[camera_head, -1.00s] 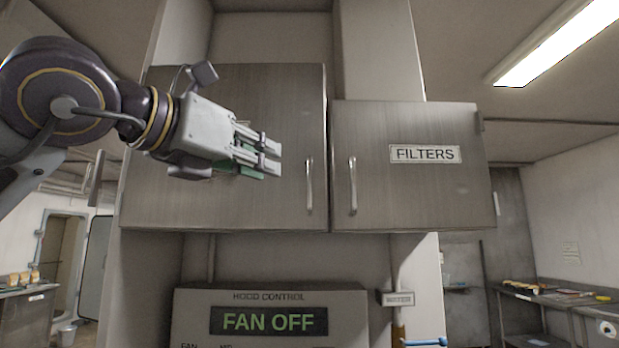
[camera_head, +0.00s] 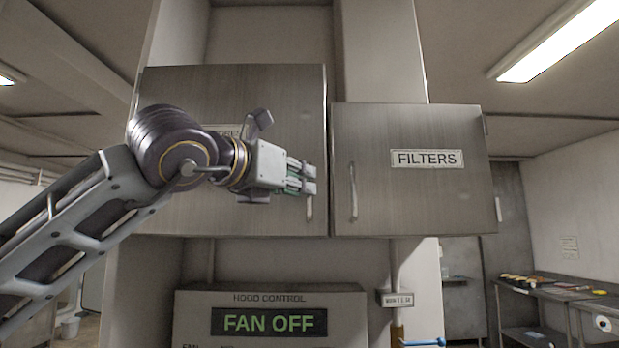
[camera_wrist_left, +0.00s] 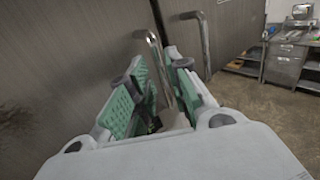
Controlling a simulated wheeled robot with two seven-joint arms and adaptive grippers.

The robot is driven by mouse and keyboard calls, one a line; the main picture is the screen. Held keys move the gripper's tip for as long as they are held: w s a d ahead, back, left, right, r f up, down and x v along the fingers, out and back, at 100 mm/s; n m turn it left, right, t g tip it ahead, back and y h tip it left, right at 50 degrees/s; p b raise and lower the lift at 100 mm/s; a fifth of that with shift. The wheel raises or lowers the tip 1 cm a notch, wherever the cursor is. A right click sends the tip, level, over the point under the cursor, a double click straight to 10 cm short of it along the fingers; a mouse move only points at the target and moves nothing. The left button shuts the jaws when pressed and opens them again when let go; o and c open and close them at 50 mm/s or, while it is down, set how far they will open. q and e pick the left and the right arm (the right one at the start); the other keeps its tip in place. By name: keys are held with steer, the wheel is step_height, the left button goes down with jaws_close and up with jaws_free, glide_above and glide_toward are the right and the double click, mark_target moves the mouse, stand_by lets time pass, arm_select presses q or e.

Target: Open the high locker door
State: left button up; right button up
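The high locker's left door (camera_head: 270,95) is a brushed steel panel, shut, with a label mostly hidden behind my left arm. Its vertical bar handle (camera_head: 309,207) is near the door's right edge, its upper part hidden by my left gripper (camera_head: 308,178). In the left wrist view the gripper (camera_wrist_left: 160,90) is open, its green-padded fingers apart. The handle (camera_wrist_left: 154,50) rises between or just beyond the fingertips; I cannot tell whether they touch it. The right door (camera_head: 430,200), labelled FILTERS, is also shut and has its own handle (camera_head: 353,190). My right gripper is not in view.
A hood control box (camera_head: 270,300) reading FAN OFF is below the lockers. A pipe with a small sign (camera_head: 397,299) is to its right. A steel table (camera_head: 550,291) with items stands far right. The space before the doors looks clear.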

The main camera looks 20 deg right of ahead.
mark_target(309, 213)
arm_select(q)
steer(key=shift+p+x, duration=0.6)
steer(key=shift+x, duration=1.35)
steer(key=shift+c, duration=0.3)
jaws_close()
